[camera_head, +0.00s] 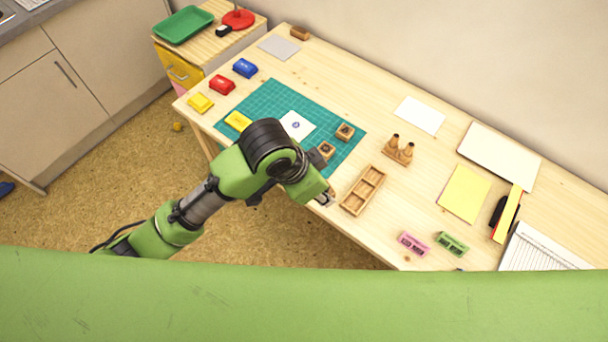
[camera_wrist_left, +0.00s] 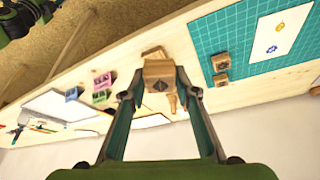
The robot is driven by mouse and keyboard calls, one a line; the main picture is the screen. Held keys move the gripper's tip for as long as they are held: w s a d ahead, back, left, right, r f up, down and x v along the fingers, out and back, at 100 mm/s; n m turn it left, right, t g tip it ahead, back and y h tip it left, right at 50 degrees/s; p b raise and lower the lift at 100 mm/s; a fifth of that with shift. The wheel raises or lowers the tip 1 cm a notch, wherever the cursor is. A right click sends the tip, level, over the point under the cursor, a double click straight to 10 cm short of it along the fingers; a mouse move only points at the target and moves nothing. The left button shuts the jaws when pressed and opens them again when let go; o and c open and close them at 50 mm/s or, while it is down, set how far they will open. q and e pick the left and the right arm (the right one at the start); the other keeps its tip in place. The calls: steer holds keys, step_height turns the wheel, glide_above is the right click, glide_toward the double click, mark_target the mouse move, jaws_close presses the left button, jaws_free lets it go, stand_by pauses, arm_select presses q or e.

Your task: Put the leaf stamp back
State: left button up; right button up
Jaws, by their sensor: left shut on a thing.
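My left gripper (camera_head: 328,197) is shut on a small wooden stamp (camera_wrist_left: 158,76) with a dark diamond-like mark on its face; I take it for the leaf stamp. In the wrist view my left gripper (camera_wrist_left: 158,80) has one finger on each side of it. The gripper is beside the near left end of the wooden compartment tray (camera_head: 350,207). Two other wooden stamps, one (camera_head: 345,131) behind the other (camera_head: 326,149), stand on the green mat (camera_head: 262,97). The held stamp is mostly hidden in the head view. My right gripper is not seen.
A white sheet (camera_head: 297,124) with small printed marks and a yellow inkpad (camera_head: 238,121) lie on the mat. Red (camera_head: 222,85) and blue (camera_head: 245,67) pads stand left. Pink (camera_head: 413,244) and green (camera_head: 452,244) blocks lie right.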

arm_select(q)
steer(key=w+f, duration=0.3)
steer(key=w, duration=0.1)
steer(key=w+a+f+p, duration=0.1)
steer(key=w+f, duration=0.1)
steer(key=w, duration=0.2)
steer(key=w+a+f, duration=0.1)
steer(key=w+f, duration=0.2)
steer(key=w, duration=0.1)
steer(key=shift+w+a+f+p, duration=0.25)
steer(key=shift+f+p, duration=0.1)
steer(key=shift+w+f, duration=0.3)
steer(key=shift+f, duration=0.1)
step_height(320, 180, down, 3)
steer(key=shift+w+a+f, duration=0.1)
steer(key=shift+f, duration=0.05)
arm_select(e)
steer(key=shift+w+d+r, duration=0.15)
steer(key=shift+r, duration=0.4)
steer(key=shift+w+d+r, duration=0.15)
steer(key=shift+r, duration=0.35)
arm_select(q)
steer(key=o, duration=0.5)
steer(key=shift+f, duration=0.15)
steer(key=o, duration=0.4)
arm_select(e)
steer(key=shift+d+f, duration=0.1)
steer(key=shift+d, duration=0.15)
